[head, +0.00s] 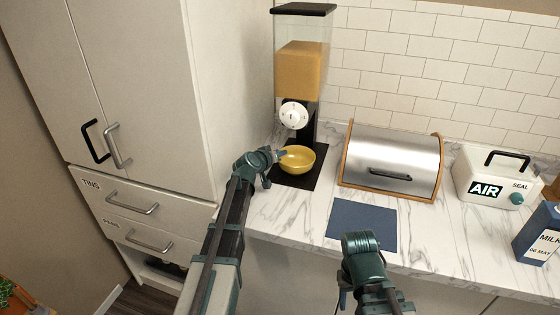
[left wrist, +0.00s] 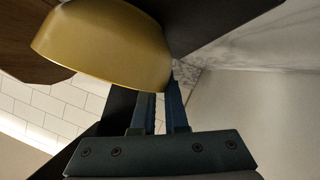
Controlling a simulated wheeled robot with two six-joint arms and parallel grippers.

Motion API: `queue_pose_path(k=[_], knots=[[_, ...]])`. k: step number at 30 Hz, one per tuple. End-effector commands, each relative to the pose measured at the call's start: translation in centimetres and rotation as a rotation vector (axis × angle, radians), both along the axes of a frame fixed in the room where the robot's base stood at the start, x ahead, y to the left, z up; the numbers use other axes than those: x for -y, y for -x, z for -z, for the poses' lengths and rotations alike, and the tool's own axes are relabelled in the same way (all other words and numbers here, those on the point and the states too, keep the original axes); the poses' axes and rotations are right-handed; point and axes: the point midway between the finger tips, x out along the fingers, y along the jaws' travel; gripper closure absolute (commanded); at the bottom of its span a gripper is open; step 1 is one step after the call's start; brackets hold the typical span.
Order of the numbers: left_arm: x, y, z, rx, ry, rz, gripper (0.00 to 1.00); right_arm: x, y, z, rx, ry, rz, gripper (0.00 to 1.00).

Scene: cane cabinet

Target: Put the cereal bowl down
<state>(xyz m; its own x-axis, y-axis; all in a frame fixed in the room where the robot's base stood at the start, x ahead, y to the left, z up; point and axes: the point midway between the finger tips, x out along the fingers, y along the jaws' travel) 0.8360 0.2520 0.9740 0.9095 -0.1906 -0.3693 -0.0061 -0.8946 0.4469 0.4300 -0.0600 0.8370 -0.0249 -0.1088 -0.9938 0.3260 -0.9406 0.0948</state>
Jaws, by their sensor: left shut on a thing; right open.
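The yellow cereal bowl (head: 298,158) is upright under the spout of the cereal dispenser (head: 300,75), over its black base. I cannot tell whether it touches the base. My left gripper (head: 279,156) is shut on the bowl's left rim. In the left wrist view the bowl (left wrist: 105,45) fills the upper left, with the fingers (left wrist: 165,105) of my left gripper at its edge. My right gripper (head: 345,298) is open and empty in front of the counter, below the blue mat (head: 362,222).
The blue mat lies flat and bare on the marble counter (head: 290,212). A steel bread box (head: 395,160) stands behind it. To the right are a white AIR sealer box (head: 492,178) and a blue milk carton (head: 540,235). A tall cabinet (head: 150,90) stands left.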

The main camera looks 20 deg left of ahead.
Motion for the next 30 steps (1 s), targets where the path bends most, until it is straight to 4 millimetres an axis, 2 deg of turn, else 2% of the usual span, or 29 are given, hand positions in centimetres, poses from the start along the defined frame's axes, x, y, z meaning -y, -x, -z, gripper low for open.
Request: queue_pose_path(k=[11, 12, 17, 27, 30], knots=[[0.0, 0.0, 0.4, 0.001, 0.002, -0.001, 1.00, 0.0, 0.0, 0.5, 0.000, 0.000, 0.000, 0.50], [0.0, 0.0, 0.4, 0.000, 0.000, 0.000, 0.86, 0.0, 0.0, 0.4, 0.000, 0.000, 0.000, 0.50], [0.0, 0.0, 0.3, 0.000, 0.000, 0.000, 0.59, 0.0, 0.0, 0.3, 0.000, 0.000, 0.000, 0.50], [0.0, 0.0, 0.0, 0.000, 0.000, 0.000, 0.59, 0.0, 0.0, 0.0, 0.000, 0.000, 0.000, 0.50], [-0.2, 1.2, -0.5, -0.001, 0.000, -0.001, 0.59, 0.0, 0.0, -0.5, 0.000, 0.000, 0.000, 0.50]])
